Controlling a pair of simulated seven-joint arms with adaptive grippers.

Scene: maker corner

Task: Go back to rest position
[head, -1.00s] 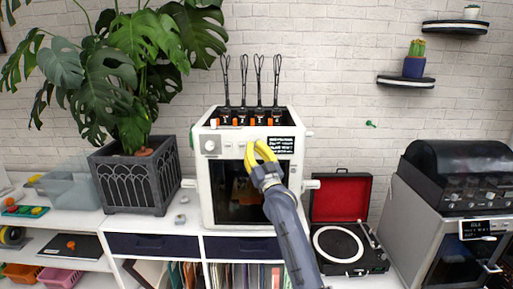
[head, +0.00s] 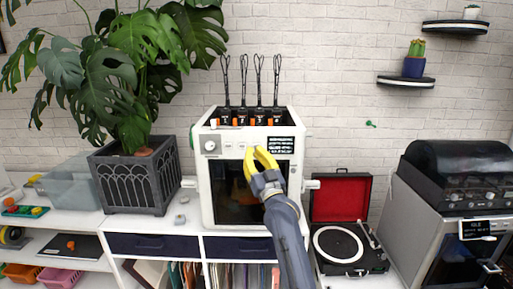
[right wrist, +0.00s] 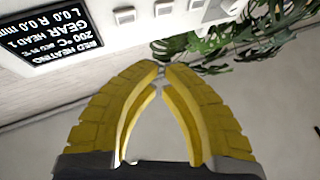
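My right gripper (head: 260,161) has yellow fingers and is in front of the white machine (head: 213,178), just below its row of buttons. In the right wrist view its fingertips (right wrist: 162,70) come close together with a small gap at the tips, and nothing is between them. The machine's dark display (right wrist: 70,35) shows upside down in that view, with text about heating and a gear head. My left gripper is not in view.
A plant in a dark pot (head: 134,185) stands left of the machine. An open record player (head: 345,247) with a red lid is to the right. A grey machine with a dark cover (head: 455,170) stands further right. Two small shelves (head: 405,81) hang on the wall.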

